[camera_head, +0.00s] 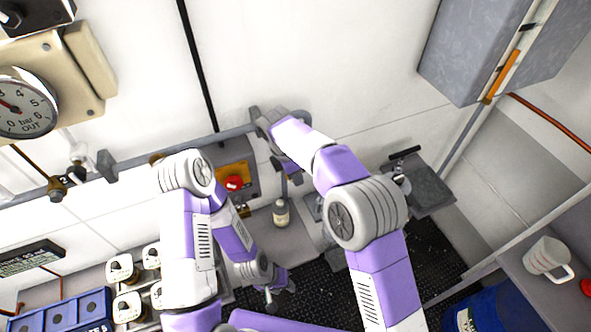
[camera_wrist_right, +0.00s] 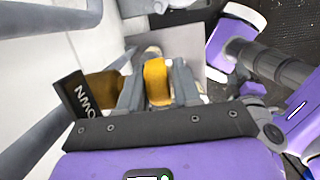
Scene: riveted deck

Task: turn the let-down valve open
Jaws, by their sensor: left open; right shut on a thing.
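In the right wrist view, the let-down valve shows as a yellow handle (camera_wrist_right: 157,82) with a brass-coloured body (camera_wrist_right: 104,84) beside it. A dark plate (camera_wrist_right: 75,98), its visible lettering ending in "OWN", stands at its left. My right gripper (camera_wrist_right: 158,92) has one finger on each side of the yellow handle and is shut on it. In the head view my right gripper (camera_head: 290,172) is by the wall pipe, and my own arm hides the valve. My left gripper (camera_head: 272,298) is low over the dark floor, open and empty, away from the valve.
A grey pipe (camera_head: 130,163) runs along the wall. A red button (camera_head: 234,183) on an orange plate is left of my right gripper. A small bottle (camera_head: 281,213) stands below. A pressure gauge (camera_head: 25,108) is upper left, a grey cabinet (camera_head: 470,45) upper right, a mug (camera_head: 547,256) at right.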

